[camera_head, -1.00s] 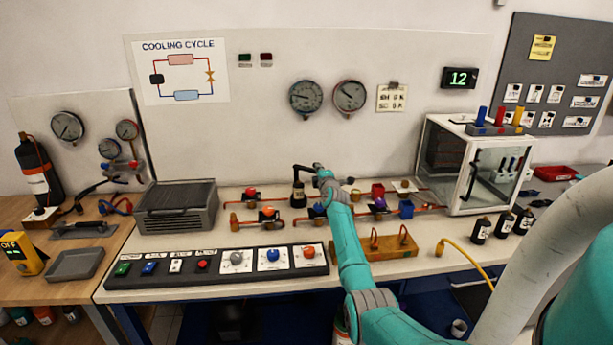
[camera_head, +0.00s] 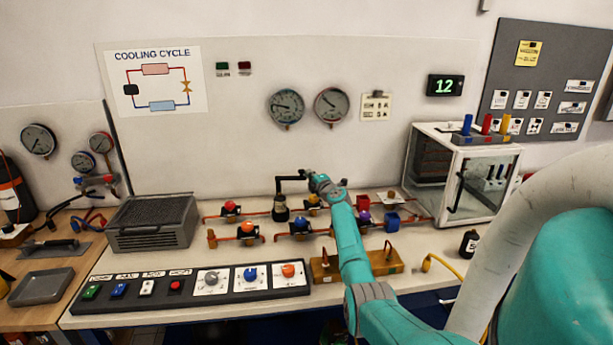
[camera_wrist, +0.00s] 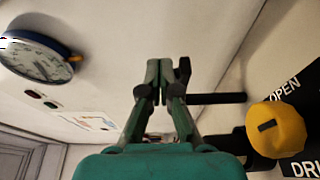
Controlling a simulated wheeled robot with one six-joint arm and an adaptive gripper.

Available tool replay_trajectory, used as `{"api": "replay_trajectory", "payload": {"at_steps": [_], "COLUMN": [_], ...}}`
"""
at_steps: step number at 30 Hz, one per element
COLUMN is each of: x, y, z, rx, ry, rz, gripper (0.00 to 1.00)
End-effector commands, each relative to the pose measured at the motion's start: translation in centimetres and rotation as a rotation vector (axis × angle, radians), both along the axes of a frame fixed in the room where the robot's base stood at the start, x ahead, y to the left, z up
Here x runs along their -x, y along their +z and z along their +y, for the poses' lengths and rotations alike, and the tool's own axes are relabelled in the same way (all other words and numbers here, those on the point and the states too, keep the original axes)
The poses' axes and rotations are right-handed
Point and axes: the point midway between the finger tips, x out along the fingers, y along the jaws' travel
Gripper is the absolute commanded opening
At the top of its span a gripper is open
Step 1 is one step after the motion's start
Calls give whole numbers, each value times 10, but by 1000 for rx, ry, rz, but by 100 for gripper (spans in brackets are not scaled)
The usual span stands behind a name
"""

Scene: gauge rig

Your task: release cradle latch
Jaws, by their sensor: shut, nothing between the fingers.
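I cannot clearly pick out a cradle or its latch in either view. My gripper (camera_head: 318,181) is over the middle of the bench, near a black elbow pipe (camera_head: 290,178) on an upright dark cylinder (camera_head: 280,212). In the wrist view my gripper (camera_wrist: 164,68) has its green fingers together, with nothing seen between them. A black bar (camera_wrist: 220,98) shows just right of the fingers; I cannot tell whether they touch. A round yellow knob (camera_wrist: 277,130) beside an "OPEN" label is farther right. My arm hides part of the bench.
A brown block (camera_head: 383,262) with copper loops sits partly behind my arm. Coloured valves on copper pipes surround the cylinder. A control panel (camera_head: 140,303) lies in front, a grey ribbed box (camera_head: 150,225) at left, a glass-door cabinet (camera_head: 425,170) at right. Gauges (camera_head: 286,106) hang on the wall.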

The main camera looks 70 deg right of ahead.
Motion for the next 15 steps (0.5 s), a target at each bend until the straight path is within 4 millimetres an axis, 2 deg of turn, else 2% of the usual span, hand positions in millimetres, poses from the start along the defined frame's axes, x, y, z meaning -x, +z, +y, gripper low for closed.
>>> {"api": "replay_trajectory", "payload": {"at_steps": [15], "x": [-2], "y": [3], "z": [2], "rx": [7], "ry": [46], "rz": [-6], "gripper": [0]}}
